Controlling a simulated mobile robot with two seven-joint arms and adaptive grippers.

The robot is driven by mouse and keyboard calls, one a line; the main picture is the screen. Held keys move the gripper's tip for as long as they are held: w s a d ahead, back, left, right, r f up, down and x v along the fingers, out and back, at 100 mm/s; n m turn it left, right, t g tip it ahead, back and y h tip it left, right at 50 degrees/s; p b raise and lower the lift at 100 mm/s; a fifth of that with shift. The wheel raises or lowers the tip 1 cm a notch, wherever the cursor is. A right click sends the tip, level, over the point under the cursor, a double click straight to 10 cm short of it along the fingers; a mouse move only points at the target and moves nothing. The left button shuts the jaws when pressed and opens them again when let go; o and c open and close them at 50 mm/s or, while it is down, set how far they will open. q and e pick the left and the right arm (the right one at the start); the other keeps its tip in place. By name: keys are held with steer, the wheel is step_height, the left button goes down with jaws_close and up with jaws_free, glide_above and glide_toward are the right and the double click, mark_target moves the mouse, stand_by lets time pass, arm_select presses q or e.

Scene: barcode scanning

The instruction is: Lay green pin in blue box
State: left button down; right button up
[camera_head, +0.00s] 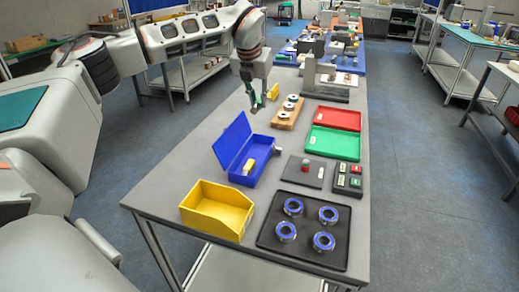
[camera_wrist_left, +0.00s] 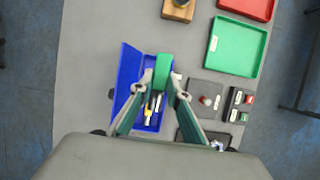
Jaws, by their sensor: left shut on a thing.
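The green pin (camera_wrist_left: 164,70) is between the fingers of my left gripper (camera_wrist_left: 162,90) in the left wrist view. In the head view my left gripper (camera_head: 257,104) points down above the table, behind the blue box, with a small bit of green between its fingers. The blue box (camera_head: 263,178) stands open on the table, its lid tilted up on the left. The box also shows under the gripper in the left wrist view (camera_wrist_left: 128,68). A yellowish-white item (camera_head: 249,166) and some darker small things lie in it. My right gripper is not in view.
A yellow bin (camera_head: 217,209) stands in front of the blue box, and a black tray (camera_head: 270,239) with blue-rimmed rings is to its right. Green (camera_head: 334,142) and red (camera_head: 338,118) trays lie right of the box. A wooden block (camera_head: 285,121) with rings stands behind it.

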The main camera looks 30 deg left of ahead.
arm_select(q)
step_height(320, 180, down, 17)
steer(key=shift+f+p, duration=0.1)
steer(key=shift+p, duration=0.3)
steer(key=shift+f, duration=0.3)
steer(key=c, duration=2.2)
jaws_free()
steer(key=shift+r, duration=0.1)
steer(key=shift+r, duration=0.35)
steer(key=b+v, duration=0.1)
steer(key=v, duration=1)
steer(key=shift+s+r, duration=0.2)
steer(key=shift+r, duration=0.1)
